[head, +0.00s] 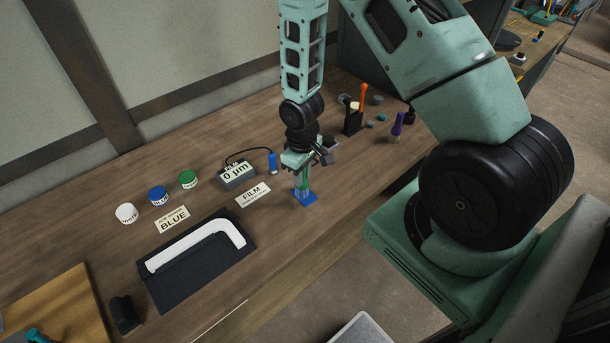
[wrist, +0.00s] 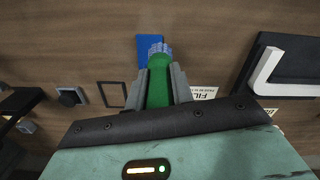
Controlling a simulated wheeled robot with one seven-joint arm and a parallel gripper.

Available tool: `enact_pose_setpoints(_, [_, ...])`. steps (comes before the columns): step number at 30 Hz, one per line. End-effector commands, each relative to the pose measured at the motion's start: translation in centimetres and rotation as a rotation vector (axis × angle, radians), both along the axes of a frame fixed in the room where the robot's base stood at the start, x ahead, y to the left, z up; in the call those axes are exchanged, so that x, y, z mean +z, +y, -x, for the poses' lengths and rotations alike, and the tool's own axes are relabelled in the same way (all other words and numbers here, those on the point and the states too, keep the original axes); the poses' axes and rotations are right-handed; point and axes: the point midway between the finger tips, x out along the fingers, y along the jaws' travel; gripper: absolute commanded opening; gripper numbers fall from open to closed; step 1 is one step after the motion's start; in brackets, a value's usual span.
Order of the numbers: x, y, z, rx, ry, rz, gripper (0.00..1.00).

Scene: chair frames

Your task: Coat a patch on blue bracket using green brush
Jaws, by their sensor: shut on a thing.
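My gripper (head: 303,172) is shut on the green brush (wrist: 160,82) above the table. The brush's handle is between the two fingers, and its bluish bristles point down at a small blue pad (head: 305,198). The bristle tips overlap the pad in the wrist view (wrist: 148,42); I cannot tell whether they touch it. The bracket (head: 200,245) is a white L-shaped bar lying on a dark mat (head: 185,287), left of my gripper. It looks white, with no blue visible on it. A card reading BLUE (head: 173,219) lies behind it.
White (head: 126,213), blue (head: 158,196) and green (head: 188,179) pots stand at the back left. A gauge reading 0 µm (head: 237,176) has a blue probe (head: 272,162). A FILM card (head: 253,194) lies nearby. An orange brush (head: 362,97) and purple brush (head: 397,125) stand behind right.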

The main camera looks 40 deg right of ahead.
Motion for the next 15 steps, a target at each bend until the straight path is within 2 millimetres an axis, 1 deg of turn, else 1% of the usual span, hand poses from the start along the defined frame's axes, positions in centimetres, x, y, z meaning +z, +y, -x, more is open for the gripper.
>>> enact_pose_setpoints(1, [0.9, 0.1, -0.1, 0.0, -0.001, 0.0, 0.0])
enact_pose_setpoints(9, [3.3, 0.5, -0.6, 0.0, -0.001, 0.0, 0.0])
enact_pose_setpoints(12, [4.0, 0.6, -0.8, 0.001, -0.001, 0.0, 0.0])
enact_pose_setpoints(15, [4.3, 0.7, -0.8, 0.001, 0.0, 0.0, 0.0])
